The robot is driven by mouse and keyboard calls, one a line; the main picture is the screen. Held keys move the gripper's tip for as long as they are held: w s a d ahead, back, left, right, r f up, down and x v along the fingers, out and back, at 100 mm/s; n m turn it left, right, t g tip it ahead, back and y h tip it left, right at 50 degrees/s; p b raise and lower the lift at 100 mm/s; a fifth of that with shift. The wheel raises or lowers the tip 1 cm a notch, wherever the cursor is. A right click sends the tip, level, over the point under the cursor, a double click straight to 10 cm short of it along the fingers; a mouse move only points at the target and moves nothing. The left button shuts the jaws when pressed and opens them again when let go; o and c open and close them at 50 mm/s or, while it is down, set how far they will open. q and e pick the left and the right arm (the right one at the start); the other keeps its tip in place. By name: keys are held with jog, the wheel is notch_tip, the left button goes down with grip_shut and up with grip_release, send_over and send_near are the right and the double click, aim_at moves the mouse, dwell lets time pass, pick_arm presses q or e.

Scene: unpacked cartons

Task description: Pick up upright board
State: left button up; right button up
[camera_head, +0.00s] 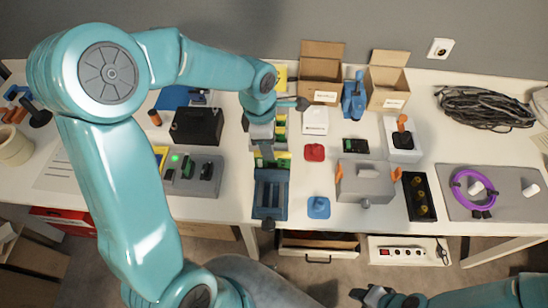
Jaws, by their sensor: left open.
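My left gripper (266,152) points down over the far end of a dark blue slotted rack (270,205) near the table's front edge. It is open. A green board (283,160) shows at the rack's far end, right by the fingertips; it seems to stand upright, but the gripper partly hides it, and I cannot tell if they touch. More green and yellow pieces (281,122) lie behind the gripper. My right gripper (366,296) is low at the bottom edge, in front of the table, and its jaws are too small to read.
Left of the rack are a grey fixture with a green light (184,182) and a black box (197,126). To the right are a red block (314,152), a blue block (318,208) and a grey box (366,188). Open cartons (322,68) stand at the back.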

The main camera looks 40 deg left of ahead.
aim_at(273, 162)
pick_arm(q)
jog(key=shift+s+f, duration=0.1)
jog(key=shift+f, duration=0.5)
jog(key=f, duration=0.2)
jog(key=w+f, duration=0.1)
jog(key=f, duration=0.1)
jog(key=shift+d+p, duration=0.35)
jog(key=shift+p, duration=0.05)
jog(key=shift+f, duration=0.3)
jog(key=shift+s, duration=0.1)
jog(key=shift+f+b, duration=0.2)
jog(key=shift+b, duration=0.35)
grip_shut()
